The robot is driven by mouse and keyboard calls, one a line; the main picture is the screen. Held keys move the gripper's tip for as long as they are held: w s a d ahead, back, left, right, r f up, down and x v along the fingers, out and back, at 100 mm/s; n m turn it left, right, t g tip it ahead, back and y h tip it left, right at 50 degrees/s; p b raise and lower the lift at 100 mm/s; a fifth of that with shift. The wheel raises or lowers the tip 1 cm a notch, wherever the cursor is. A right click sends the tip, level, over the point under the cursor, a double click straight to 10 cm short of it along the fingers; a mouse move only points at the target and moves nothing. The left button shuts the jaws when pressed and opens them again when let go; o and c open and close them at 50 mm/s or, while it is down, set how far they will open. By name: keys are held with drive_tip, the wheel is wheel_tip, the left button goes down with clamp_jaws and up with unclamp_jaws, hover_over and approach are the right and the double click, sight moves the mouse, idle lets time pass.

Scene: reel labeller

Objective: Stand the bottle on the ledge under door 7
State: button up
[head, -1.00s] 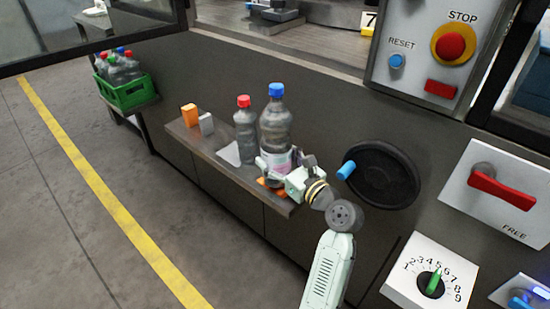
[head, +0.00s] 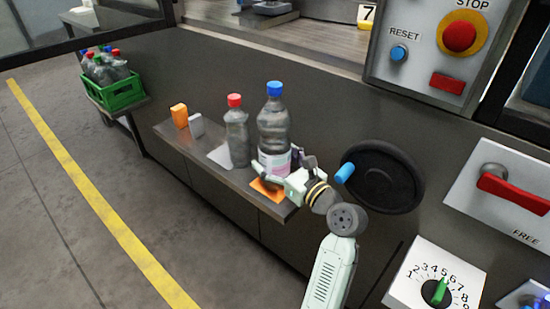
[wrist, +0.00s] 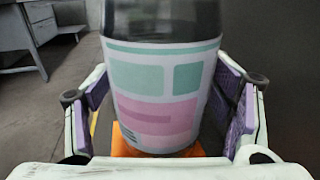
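The large clear bottle with a blue cap and pink-and-white label (head: 274,130) stands upright at the near end of the brown ledge (head: 215,172), by an orange patch (head: 267,189). In the wrist view the bottle's label (wrist: 165,95) fills the middle, with orange (wrist: 125,142) below it. My gripper (head: 277,175) is low at the bottle. Its purple-padded fingers (wrist: 165,105) are spread on either side, with narrow gaps to the label. The number 7 sign (head: 367,14) shows above the machine front. The bottle's base is partly hidden by my gripper.
An orange block (head: 180,115) and a grey block (head: 196,125) are farther along. A black handwheel (head: 385,180) is right of my gripper. A green crate (head: 118,95) holds bottles.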

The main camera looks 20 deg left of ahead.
drive_tip(key=shift+o, duration=0.7)
drive_tip(key=shift+d+r, duration=0.15)
drive_tip(key=shift+d, duration=0.1)
drive_tip(key=v, duration=0.7)
drive_tip(key=shift+s, duration=0.15)
